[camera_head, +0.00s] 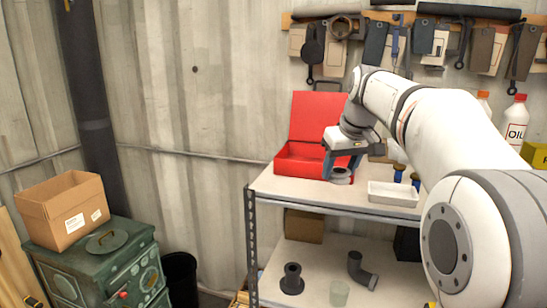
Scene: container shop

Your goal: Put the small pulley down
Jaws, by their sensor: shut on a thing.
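My gripper (341,164) points down over the top shelf (288,186), just in front of the open red box (298,165). It is shut on the small pulley (341,175), a small grey round part that shows between and below the fingers. The pulley is at or just above the shelf top; I cannot tell whether it touches. The fingers hide part of it.
A white tray (394,194) lies right of my gripper, with blue bottles (399,172) behind it. An oil bottle (515,122) stands further right. The lower shelf (318,288) holds a black flanged part (292,279), a pipe elbow (361,270) and a cup (339,293).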

